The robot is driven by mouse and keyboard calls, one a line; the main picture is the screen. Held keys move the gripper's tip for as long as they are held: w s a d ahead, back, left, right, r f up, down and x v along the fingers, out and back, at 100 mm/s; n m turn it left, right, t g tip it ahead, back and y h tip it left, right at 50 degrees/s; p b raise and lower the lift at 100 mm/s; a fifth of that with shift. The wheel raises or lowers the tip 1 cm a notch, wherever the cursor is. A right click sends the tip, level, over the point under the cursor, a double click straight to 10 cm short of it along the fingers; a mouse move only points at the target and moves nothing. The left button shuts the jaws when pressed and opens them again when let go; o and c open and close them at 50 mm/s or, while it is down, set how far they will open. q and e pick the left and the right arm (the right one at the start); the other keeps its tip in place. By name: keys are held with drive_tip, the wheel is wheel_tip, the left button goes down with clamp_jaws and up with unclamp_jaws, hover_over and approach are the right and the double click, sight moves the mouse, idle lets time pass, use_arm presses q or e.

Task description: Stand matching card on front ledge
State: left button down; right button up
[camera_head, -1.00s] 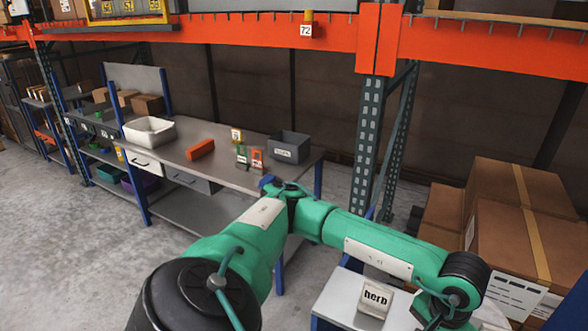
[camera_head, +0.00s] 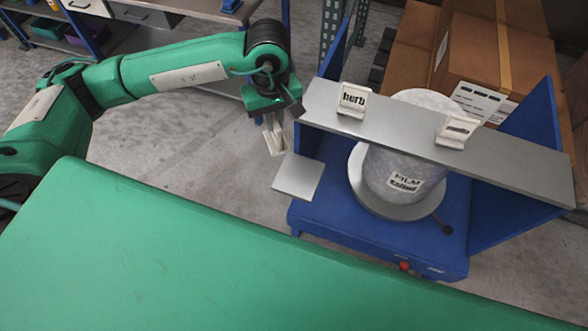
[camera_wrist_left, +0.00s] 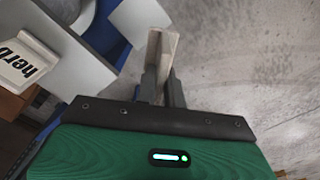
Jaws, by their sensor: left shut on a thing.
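My left gripper (camera_head: 274,132) is shut on a pale card (camera_head: 276,147), held left of the blue weigher stand (camera_head: 380,225). In the left wrist view the card (camera_wrist_left: 155,48) is edge-on between the fingers; its face and any word cannot be read. A small grey ledge (camera_head: 298,177) juts from the stand's left side, below and right of the held card, apart from it. A white "herb" card (camera_head: 354,101) stands on the long grey shelf (camera_head: 400,140). A second card (camera_head: 457,131) stands further right, its word unclear. My right gripper is not in view.
A wrapped roll labelled "FILM" and a second unclear word (camera_head: 396,181) stands on the round weighing plate (camera_head: 437,200) beneath the shelf. Cardboard boxes (camera_head: 480,50) stand behind. Bare floor (camera_head: 190,150) lies left of the stand.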

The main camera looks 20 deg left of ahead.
use_arm(q)
drive_tip(key=n, duration=0.2)
drive_tip(key=d+n+b, duration=0.1)
drive_tip(key=n, duration=0.1)
drive_tip(key=w+n, duration=0.1)
drive_tip(key=shift+d+f+n, duration=0.15)
drive_tip(key=shift+d+n, duration=0.05)
drive_tip(key=shift+n, duration=0.2)
drive_tip(key=d+f+n+b, duration=0.1)
drive_tip(key=f+n, duration=0.4)
drive_tip(key=f, duration=0.1)
drive_tip(key=w+d+f+n+b, duration=0.1)
drive_tip(key=f+n, duration=0.5)
drive_tip(key=f, duration=0.1)
drive_tip(key=w+d+f+n+b, duration=0.1)
drive_tip(key=f+n, duration=0.5)
drive_tip(key=shift+w+d+f, duration=0.1)
drive_tip(key=shift+d+f, duration=0.1)
drive_tip(key=shift+f, duration=0.35)
drive_tip(key=c, duration=1.5)
unclamp_jaws()
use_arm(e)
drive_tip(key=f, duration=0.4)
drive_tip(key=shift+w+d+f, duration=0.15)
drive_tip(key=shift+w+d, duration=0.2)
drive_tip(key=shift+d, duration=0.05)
